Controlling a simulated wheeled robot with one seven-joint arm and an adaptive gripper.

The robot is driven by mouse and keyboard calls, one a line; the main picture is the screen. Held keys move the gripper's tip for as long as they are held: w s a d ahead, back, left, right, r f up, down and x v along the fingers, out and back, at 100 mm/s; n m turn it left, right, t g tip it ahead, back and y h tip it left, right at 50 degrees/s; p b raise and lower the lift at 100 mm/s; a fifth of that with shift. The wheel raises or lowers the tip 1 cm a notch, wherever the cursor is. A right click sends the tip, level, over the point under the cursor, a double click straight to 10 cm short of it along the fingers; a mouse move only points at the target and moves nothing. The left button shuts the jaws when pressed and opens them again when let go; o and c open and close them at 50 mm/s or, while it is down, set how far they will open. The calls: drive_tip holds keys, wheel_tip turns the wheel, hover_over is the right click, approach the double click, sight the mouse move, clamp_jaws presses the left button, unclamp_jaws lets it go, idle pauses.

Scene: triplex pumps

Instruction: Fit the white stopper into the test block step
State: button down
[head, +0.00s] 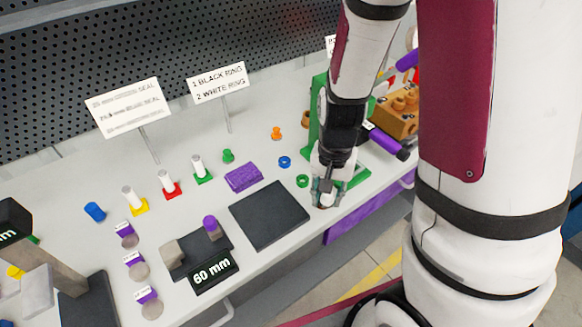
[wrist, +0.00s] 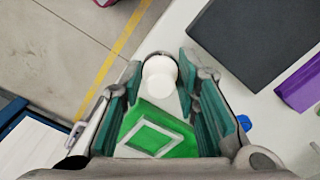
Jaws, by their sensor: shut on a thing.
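My gripper (head: 325,190) is low over the front right of the table in the head view. In the wrist view its teal fingers (wrist: 160,82) are closed around the white stopper (wrist: 158,80), which shows a round pale top. A dark rounded rim shows just past the stopper; I cannot tell what it belongs to. A green plate (wrist: 182,145) with a pale square outline lies below the fingers. It is the foot of the green stand (head: 318,112) beside my gripper. The stopper is hidden in the head view. I cannot tell which part is the test block step.
A dark square mat (head: 269,214) lies left of my gripper, with a purple block (head: 243,176) behind it. An orange-brown block (head: 398,110) stands behind right. The table's front edge is close.

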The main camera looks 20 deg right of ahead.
hover_over(303, 170)
drive_tip(key=shift+s+f, duration=0.1)
drive_tip(key=shift+f, duration=2.4)
drive_tip(key=shift+f, duration=0.15)
drive_tip(key=c, duration=1.5)
unclamp_jaws()
